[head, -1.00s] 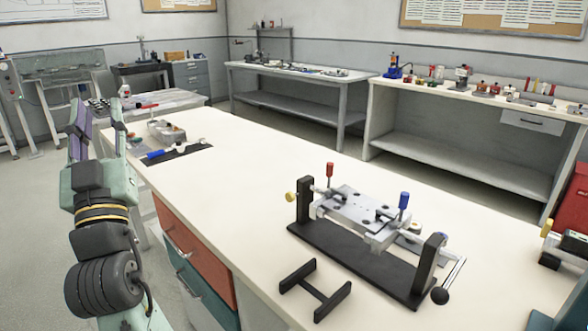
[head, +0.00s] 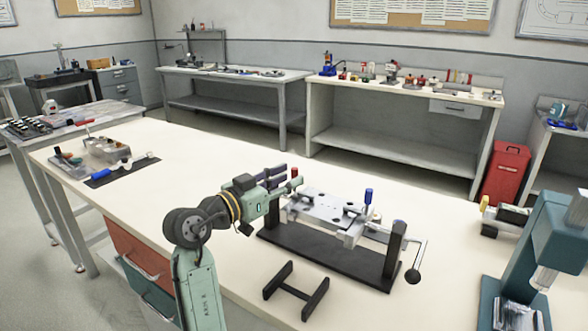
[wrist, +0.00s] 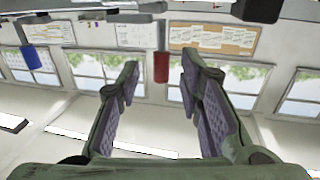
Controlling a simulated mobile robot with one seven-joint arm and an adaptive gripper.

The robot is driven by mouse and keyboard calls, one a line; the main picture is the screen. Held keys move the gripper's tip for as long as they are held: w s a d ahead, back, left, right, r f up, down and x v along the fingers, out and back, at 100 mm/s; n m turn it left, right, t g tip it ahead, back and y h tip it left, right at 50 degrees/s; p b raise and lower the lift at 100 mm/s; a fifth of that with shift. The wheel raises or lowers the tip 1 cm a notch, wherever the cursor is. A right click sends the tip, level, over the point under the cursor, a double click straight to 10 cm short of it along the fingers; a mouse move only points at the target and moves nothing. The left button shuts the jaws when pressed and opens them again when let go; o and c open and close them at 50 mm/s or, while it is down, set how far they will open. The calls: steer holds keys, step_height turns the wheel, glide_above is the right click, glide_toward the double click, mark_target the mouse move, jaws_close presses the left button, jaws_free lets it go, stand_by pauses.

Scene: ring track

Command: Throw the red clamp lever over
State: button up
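The red clamp lever (head: 295,173) stands at the left end of the fixture (head: 330,257), a grey plate on a black base. In the wrist view the knob (wrist: 161,67) hangs in the gap between the tips of my open gripper (wrist: 158,75). It looks just beyond or at the tips, and I see no contact. A blue lever (head: 368,196) stands upright on the fixture's right side.
A black H-shaped stand (head: 296,291) lies in front of the fixture. A black ball handle (head: 412,277) sticks out at its right. A teal machine (head: 560,240) stands at the right. The bench top (head: 200,160) is clear between the fixture and the tools at left.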

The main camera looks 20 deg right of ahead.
mark_target(295, 174)
steer(key=shift+p+x, duration=0.3)
steer(key=shift+x, duration=1.35)
jaws_close()
